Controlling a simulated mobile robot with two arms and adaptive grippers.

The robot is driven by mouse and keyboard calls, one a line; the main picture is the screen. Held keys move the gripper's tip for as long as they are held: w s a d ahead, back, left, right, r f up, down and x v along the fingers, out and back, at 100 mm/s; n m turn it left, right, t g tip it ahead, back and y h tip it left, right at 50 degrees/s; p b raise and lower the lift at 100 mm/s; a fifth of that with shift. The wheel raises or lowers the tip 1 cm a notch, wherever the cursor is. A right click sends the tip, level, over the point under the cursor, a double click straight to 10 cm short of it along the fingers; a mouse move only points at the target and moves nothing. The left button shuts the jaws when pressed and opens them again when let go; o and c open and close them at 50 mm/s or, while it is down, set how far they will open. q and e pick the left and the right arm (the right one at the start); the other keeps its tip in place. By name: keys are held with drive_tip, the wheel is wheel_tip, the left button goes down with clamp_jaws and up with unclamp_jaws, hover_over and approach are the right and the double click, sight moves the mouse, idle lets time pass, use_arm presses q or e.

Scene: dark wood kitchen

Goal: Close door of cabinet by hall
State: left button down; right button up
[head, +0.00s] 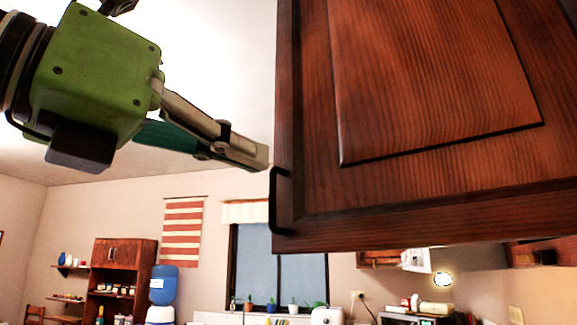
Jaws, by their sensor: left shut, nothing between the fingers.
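A dark wood cabinet door (430,90) fills the upper right of the head view, close to the camera. Its black handle (273,200) is at the lower left edge of the door. My left gripper (262,158), on a green wrist, reaches in from the upper left. Its fingers are shut and empty. The fingertips are at the door's left edge, just above the handle; I cannot tell whether they touch it. The rest of the cabinet behind the door is hidden. My right gripper is not in view.
Far back are a wooden shelf unit (118,270), a blue water bottle dispenser (163,284), a striped wall hanging (182,232) and a window (283,268) above a counter with small plants. The air left of the door, below my gripper, is clear.

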use_arm(q)
drive_tip(key=s+a+r+n+t+y, duration=0.1)
drive_tip(key=a+r+t+y, duration=0.1)
drive_tip(key=a, duration=0.1)
drive_tip(key=p, duration=0.5)
approach(300, 173)
drive_tip(key=shift+n, duration=0.3)
drive_tip(key=x, duration=0.6)
drive_tip(key=shift+d+r, duration=0.1)
drive_tip(key=shift+d, duration=0.05)
drive_tip(key=shift+w+d, duration=0.25)
drive_tip(key=shift+w, duration=0.15)
